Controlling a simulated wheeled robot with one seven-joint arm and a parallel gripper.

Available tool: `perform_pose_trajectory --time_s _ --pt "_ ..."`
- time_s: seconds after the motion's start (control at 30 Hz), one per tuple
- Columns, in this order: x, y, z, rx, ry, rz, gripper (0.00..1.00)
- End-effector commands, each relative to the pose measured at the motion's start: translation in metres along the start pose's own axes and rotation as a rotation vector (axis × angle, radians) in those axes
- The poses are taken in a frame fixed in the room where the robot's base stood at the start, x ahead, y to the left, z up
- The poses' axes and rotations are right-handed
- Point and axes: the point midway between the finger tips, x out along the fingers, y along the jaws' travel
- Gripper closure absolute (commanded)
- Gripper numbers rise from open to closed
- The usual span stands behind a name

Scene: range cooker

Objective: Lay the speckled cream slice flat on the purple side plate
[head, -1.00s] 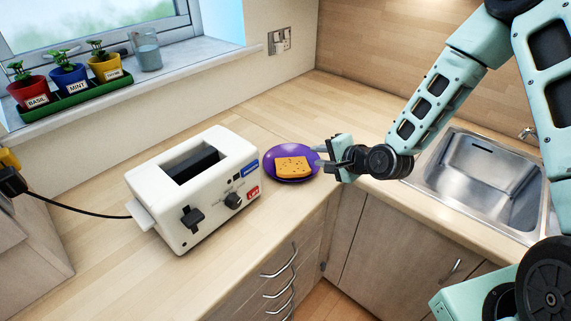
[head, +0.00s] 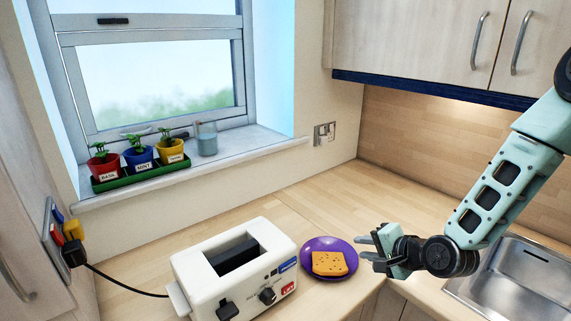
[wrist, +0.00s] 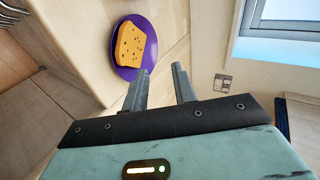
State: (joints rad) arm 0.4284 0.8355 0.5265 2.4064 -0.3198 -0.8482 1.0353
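The speckled slice (head: 329,263), orange-tan in this light with dark specks, lies flat on the purple side plate (head: 315,245). In the wrist view the slice (wrist: 131,45) also rests on the plate (wrist: 150,24), within its rim on most sides. My gripper (head: 364,248) is just right of the plate, apart from the slice. In the wrist view its two fingers (wrist: 160,85) are spread with nothing between them, so it is open and empty.
A white toaster (head: 205,268) with a dark slot stands left of the plate, its black cord running to a socket. Potted herbs (head: 140,158) and a glass (head: 206,139) stand on the windowsill. A sink (head: 520,285) is at the right. Counter behind the plate is clear.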

Motion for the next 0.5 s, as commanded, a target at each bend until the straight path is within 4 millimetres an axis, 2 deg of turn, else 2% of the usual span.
perform_pose_trajectory --time_s 0.13,0.27,0.37,0.5 --pt "-0.001 0.009 0.049 -0.301 -0.113 0.159 0.73" --pt "-0.020 0.020 0.094 -0.597 -0.237 0.313 0.73" --pt "-0.044 0.029 0.127 -0.806 -0.341 0.414 0.73" --pt "-0.088 0.044 0.169 -1.070 -0.502 0.524 0.73"
